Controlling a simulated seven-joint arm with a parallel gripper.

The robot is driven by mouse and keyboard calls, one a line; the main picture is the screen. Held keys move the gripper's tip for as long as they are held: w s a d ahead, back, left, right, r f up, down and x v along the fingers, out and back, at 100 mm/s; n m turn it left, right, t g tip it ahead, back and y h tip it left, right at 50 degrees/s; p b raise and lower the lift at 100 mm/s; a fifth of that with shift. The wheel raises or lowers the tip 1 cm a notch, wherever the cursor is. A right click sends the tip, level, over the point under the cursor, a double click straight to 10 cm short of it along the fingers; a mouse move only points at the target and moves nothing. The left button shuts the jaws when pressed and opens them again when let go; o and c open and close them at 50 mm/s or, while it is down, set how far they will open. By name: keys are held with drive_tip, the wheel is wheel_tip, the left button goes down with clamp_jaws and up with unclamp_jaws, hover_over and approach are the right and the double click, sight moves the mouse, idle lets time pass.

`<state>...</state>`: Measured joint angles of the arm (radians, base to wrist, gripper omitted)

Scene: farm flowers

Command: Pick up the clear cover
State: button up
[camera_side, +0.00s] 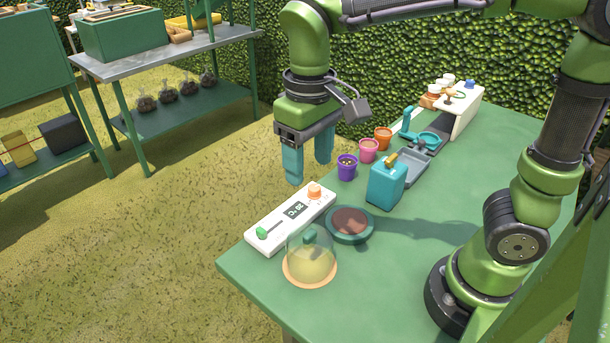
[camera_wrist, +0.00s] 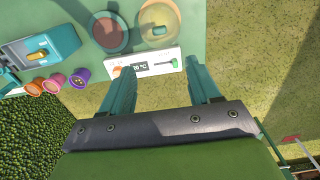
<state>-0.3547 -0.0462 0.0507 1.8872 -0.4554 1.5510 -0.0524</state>
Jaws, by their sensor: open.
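The clear cover (camera_side: 310,258) is a transparent dome with a green knob on top and an orange rim at its base. It stands upright near the front corner of the green table in the side view. In the wrist view the cover (camera_wrist: 159,20) is seen from above at the top edge, partly cut off. My gripper (camera_side: 308,172) is open and empty, with two teal fingers pointing down. It is above and behind the white panel, well apart from the cover.
A white panel (camera_side: 275,232) with a display, green lever and orange knob lies beside the cover. A round pot of soil (camera_side: 349,223) sits close to the cover's right. A teal box (camera_side: 387,184) and small colored pots (camera_side: 368,150) stand farther back. The table's front right is clear.

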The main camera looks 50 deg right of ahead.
hover_over(307, 231)
drive_tip(key=f, duration=1.1)
drive_tip(key=shift+s, duration=0.25)
wheel_tip(307, 231, down, 5)
drive_tip(key=shift+w+r, duration=0.1)
drive_tip(key=shift+w, duration=0.05)
drive_tip(key=shift+c, duration=0.3)
clamp_jaws()
